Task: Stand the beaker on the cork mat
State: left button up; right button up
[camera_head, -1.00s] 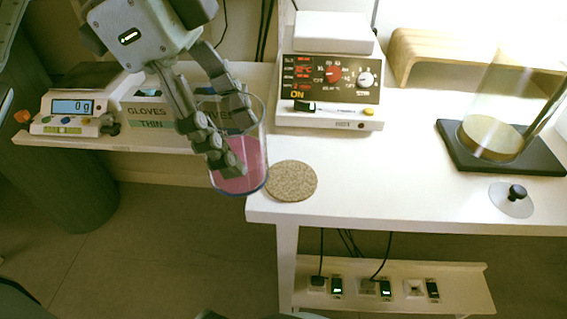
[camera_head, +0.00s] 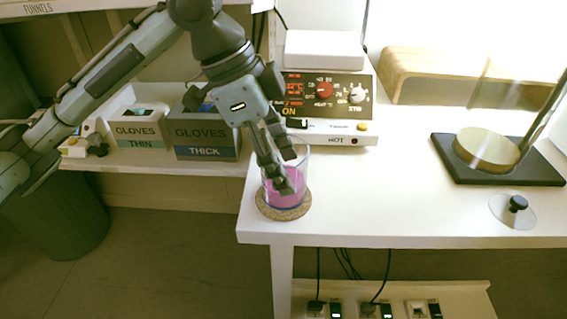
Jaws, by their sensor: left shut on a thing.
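The beaker (camera_head: 298,163) is clear glass with pink liquid in its lower part. It is upright over the round cork mat (camera_head: 268,211) near the left front corner of the white table. Its base appears to be on or just above the mat; I cannot tell if they touch. My left gripper (camera_head: 285,172) is shut on the beaker, with its fingers reaching down from above. The mat's rim shows around the beaker's base. My right gripper is not in view.
Glove boxes (camera_head: 205,135) stand on a lower surface at the left. The table's middle is clear.

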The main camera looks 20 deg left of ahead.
pick_arm(q)
jog(key=shift+f, duration=0.1)
jog(key=o, duration=1.3)
jog(key=shift+o, duration=0.2)
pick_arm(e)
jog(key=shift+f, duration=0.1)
pick_arm(q)
jog(key=shift+r, duration=0.25)
jog(key=p+v, duration=0.2)
jog(key=v, duration=0.9)
jog(key=shift+a+r, duration=0.25)
jog(key=shift+r, duration=0.1)
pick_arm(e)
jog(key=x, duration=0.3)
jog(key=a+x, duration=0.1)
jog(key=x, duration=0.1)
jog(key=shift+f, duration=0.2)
pick_arm(q)
jog(key=shift+s, duration=0.1)
